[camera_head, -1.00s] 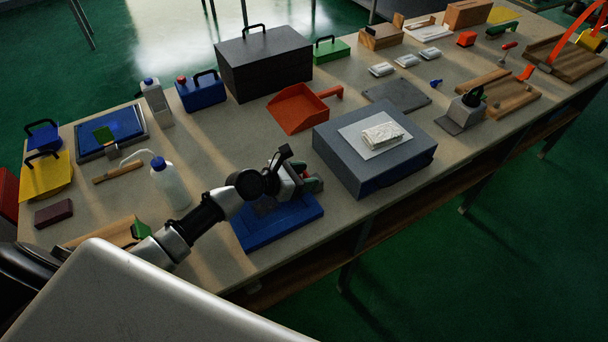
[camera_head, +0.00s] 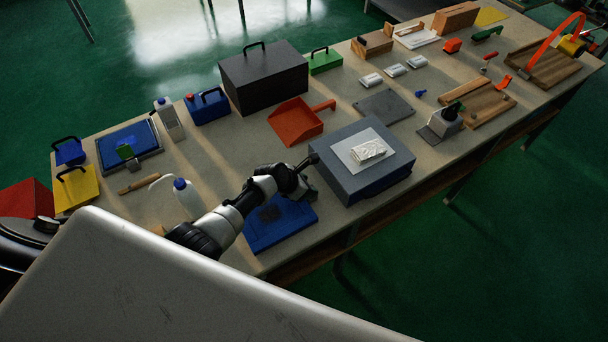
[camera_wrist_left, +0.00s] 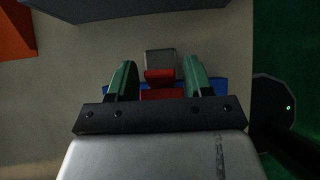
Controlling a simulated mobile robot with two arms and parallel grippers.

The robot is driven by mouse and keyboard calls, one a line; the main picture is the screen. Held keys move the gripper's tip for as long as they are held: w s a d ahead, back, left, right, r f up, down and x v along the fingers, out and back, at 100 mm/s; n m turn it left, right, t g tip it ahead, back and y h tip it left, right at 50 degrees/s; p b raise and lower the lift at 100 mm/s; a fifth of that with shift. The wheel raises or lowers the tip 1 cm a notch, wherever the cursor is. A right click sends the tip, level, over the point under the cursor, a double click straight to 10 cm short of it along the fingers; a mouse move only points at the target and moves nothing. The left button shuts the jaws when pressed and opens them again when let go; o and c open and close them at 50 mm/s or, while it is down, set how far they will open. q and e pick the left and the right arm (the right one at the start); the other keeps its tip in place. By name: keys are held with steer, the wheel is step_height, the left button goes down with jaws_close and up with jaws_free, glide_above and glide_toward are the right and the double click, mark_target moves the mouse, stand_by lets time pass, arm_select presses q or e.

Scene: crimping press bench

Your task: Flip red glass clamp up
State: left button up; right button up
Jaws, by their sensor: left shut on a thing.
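The red clamp (camera_wrist_left: 160,95) shows in the left wrist view between the two green-padded fingers of my left gripper (camera_wrist_left: 160,80), which is shut on it. A grey block (camera_wrist_left: 160,58) sits just beyond the red part. In the head view my left gripper (camera_head: 300,182) is low over the far right end of a blue base plate (camera_head: 270,238). There the arm and gripper hide the clamp, so its tilt cannot be told. My right gripper is not in view.
A grey box (camera_head: 345,192) with a white sheet and a small wrapped pack stands close right of the gripper. A red dustpan (camera_head: 294,125) lies behind. A white bottle with a blue cap (camera_head: 187,200) stands left of the arm. The bench's front edge is close.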

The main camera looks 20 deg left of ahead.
arm_select(q)
steer(key=shift+w+d+r+g+y+p, duration=0.3)
steer(key=shift+r+g+y+p, duration=0.1)
steer(key=shift+g+p, duration=0.4)
steer(key=shift+w+f+g+y, duration=0.1)
steer(key=shift+f+g+y, duration=0.15)
steer(key=shift+g+y, duration=0.05)
steer(key=shift+w+d+f+g+y, duration=0.1)
steer(key=shift+d+f+g+y, duration=0.05)
steer(key=shift+g+y, duration=0.15)
steer(key=shift+w+f+g+y+b, duration=0.1)
steer(key=shift+f+g+y+b, duration=0.05)
steer(key=shift+g+y+b, duration=0.2)
steer(key=b, duration=0.1)
steer(key=g+y+b, duration=0.1)
steer(key=g+b, duration=0.1)
steer(key=shift+w+d+f+y, duration=0.2)
steer(key=shift+w+f+y, duration=0.05)
steer(key=shift+f, duration=0.1)
steer(key=shift+d+r+g+y+b, duration=0.1)
steer(key=shift+g+y+b, duration=0.7)
steer(key=shift+b, duration=1.05)
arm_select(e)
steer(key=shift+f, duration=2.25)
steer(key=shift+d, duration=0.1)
arm_select(q)
steer(key=o, duration=0.6)
steer(key=shift+w, duration=0.1)
